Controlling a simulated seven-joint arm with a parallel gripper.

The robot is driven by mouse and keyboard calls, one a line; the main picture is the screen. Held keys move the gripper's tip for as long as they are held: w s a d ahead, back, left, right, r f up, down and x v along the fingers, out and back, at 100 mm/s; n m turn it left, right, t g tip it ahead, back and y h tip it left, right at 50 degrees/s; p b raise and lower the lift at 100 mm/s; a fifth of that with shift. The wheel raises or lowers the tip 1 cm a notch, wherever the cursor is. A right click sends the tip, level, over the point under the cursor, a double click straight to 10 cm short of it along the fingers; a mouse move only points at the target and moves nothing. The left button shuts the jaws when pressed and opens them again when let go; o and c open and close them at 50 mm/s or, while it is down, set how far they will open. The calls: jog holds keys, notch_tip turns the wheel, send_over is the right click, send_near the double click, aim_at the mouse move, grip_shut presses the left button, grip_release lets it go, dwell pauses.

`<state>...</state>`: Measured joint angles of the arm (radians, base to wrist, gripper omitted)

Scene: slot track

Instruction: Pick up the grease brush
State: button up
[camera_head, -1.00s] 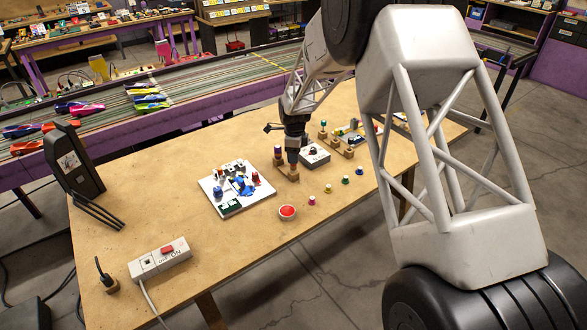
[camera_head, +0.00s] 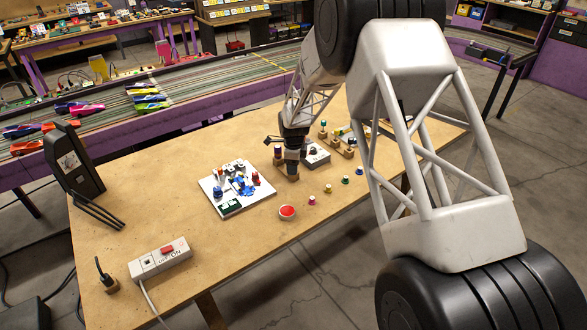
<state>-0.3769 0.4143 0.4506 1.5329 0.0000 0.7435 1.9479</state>
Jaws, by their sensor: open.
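My gripper (camera_head: 291,170) points down over a small wooden holder (camera_head: 281,175) near the middle of the table. Its fingers are small and dark here; it is open. A thin upright piece with a dark purple top (camera_head: 277,153) stands in the holder, just left of the fingers. I cannot tell whether it is the grease brush or whether the fingers touch anything. Part of the holder is hidden behind the gripper. No brush bristles can be made out in this view.
A white tray (camera_head: 209,182) with coloured pieces lies left of the gripper. A grey box (camera_head: 317,153) stands close on its right. The table's left middle is clear.

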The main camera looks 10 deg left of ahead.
dwell(0.5)
grip_shut()
jog(key=shift+r, duration=0.1)
jog(key=shift+r, duration=4.9)
jog(key=s+d+f+g+y, duration=0.1)
jog(key=s+g, duration=0.2)
jog(key=s, duration=1.3)
jog(key=shift+s+d+g, duration=0.2)
jog(key=shift+g, duration=0.2)
